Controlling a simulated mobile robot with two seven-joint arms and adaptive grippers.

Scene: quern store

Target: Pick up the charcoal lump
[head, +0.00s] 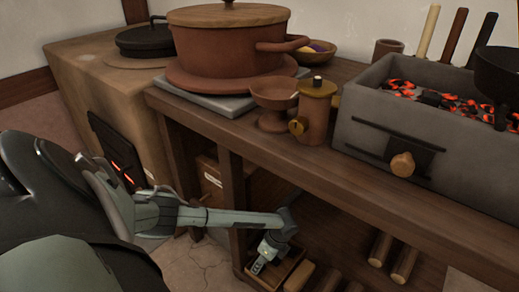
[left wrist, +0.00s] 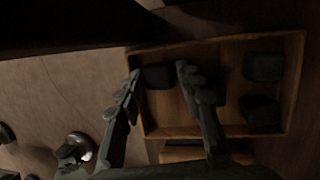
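Three dark charcoal lumps lie in a shallow wooden box in the left wrist view: one lump (left wrist: 158,76) at the box's left end, one lump (left wrist: 263,66) at upper right, and one lump (left wrist: 260,112) at lower right. The wooden box (left wrist: 215,45) also shows low under the table in the head view (head: 294,272). My left gripper (left wrist: 157,70) is open, its fingers on either side of the left lump; contact cannot be told. In the head view my left gripper (head: 264,262) reaches down over the box, hiding much of it. My right gripper is not in view.
The wooden table (head: 300,125) stands above the box, its leg (head: 232,200) close to my left arm. A grey brazier (head: 400,125) with glowing coals (head: 435,98) stands on top, near a large clay pot (head: 225,45). Logs (head: 404,262) lie right of the box.

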